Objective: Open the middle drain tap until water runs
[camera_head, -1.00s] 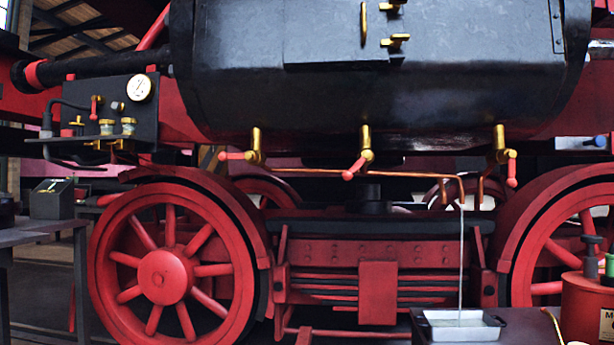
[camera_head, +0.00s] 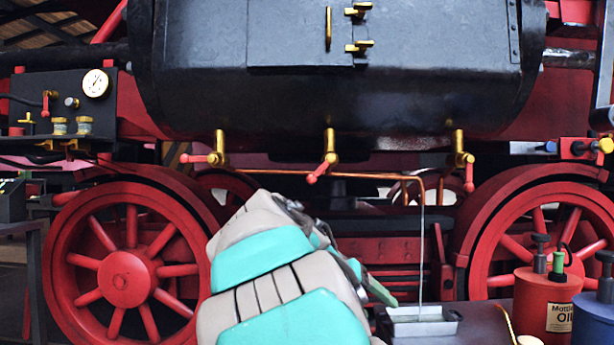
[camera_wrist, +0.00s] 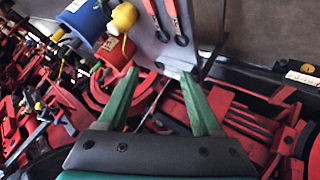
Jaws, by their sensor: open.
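The middle drain tap (camera_head: 329,150) is brass with a red lever that slants down to the left, under the black cylinder. The left tap (camera_head: 219,150) has its lever pointing left, and the right tap (camera_head: 460,155) has its lever hanging down. A thin stream of water (camera_head: 422,250) falls from the end of a copper pipe (camera_head: 380,176) into a metal tray (camera_head: 440,327). My gripper (camera_wrist: 159,80) has two green fingers, spread and empty, in the wrist view. In the head view my arm is low, below the middle tap and apart from it; the gripper is partly hidden.
A red oil can (camera_head: 540,305) and a blue can (camera_head: 597,315) stand at the lower right. Red wheels (camera_head: 125,278) flank the middle. A gauge panel (camera_head: 75,110) is at the left. Space around the middle tap's lever looks clear.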

